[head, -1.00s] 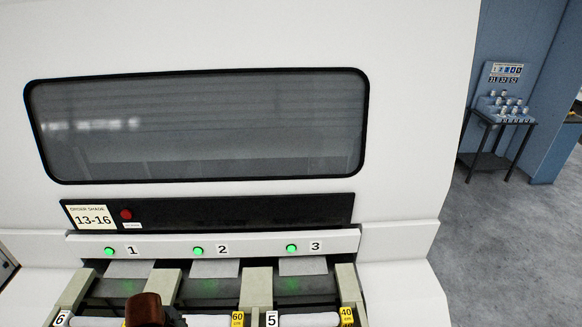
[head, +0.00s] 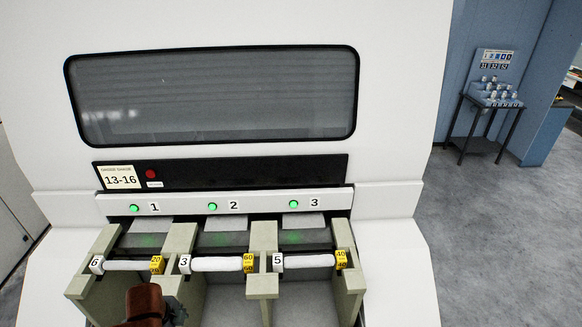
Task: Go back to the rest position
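A brown and dark part of what looks like one of my arms shows at the bottom left of the head view, in front of the machine's left bay. No gripper fingers are visible on it. Neither of my grippers can be made out in this view.
A white machine with a dark window (head: 212,98) fills the left and middle. Its bays hold white rolls, such as the one tagged 5 (head: 305,261), under three green lights. A small table with white items (head: 490,98) stands far right. Grey floor (head: 480,230) on the right is clear.

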